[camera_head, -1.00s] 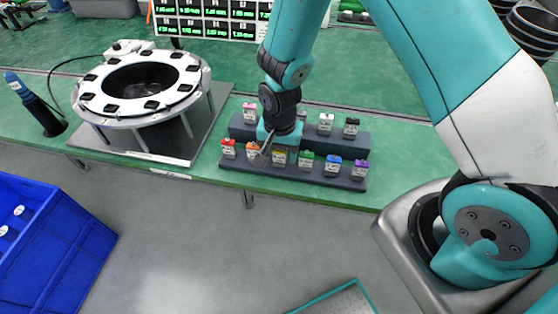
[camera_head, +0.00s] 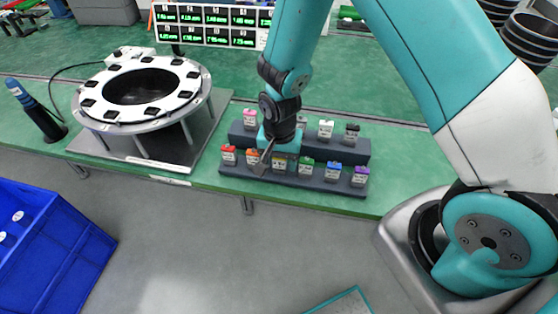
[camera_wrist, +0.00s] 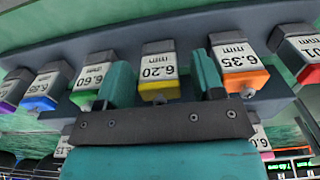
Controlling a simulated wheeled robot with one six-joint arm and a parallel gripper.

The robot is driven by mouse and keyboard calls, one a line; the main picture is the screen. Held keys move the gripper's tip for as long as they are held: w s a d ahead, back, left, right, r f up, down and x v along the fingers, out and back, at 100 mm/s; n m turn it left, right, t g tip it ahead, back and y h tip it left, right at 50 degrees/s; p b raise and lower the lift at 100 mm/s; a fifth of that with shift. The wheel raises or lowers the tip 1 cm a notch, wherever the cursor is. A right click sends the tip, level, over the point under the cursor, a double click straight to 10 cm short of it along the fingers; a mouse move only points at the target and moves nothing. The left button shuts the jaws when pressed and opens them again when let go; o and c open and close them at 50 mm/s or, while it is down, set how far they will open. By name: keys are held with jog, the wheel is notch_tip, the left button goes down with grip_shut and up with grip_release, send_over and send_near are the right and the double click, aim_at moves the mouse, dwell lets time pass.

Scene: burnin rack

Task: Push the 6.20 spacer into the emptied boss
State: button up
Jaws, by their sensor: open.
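The 6.20 spacer (camera_wrist: 158,72), a block with a white label and a yellow end, stands in the front row of the dark stepped rack (camera_head: 300,187). My gripper (camera_wrist: 163,82) is open, with one teal finger on each side of this spacer; I cannot tell whether they touch it. In the head view my gripper (camera_head: 278,158) is over the front row and mostly hides the yellow spacer. The ring fixture (camera_head: 145,118), white with several dark bosses around its top, stands to the left. Which boss is empty cannot be told.
The orange 6.35 spacer (camera_wrist: 240,68) and the green 6.60 spacer (camera_wrist: 92,80) stand close on either side. A readout board (camera_head: 210,25) is behind. A dark blue-topped tool (camera_head: 35,110) and a blue bin (camera_head: 50,240) are at left.

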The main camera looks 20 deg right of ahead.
dwell(0.3)
grip_shut()
jog(key=shift+r+p, duration=2.45)
jog(key=shift+r, duration=0.6)
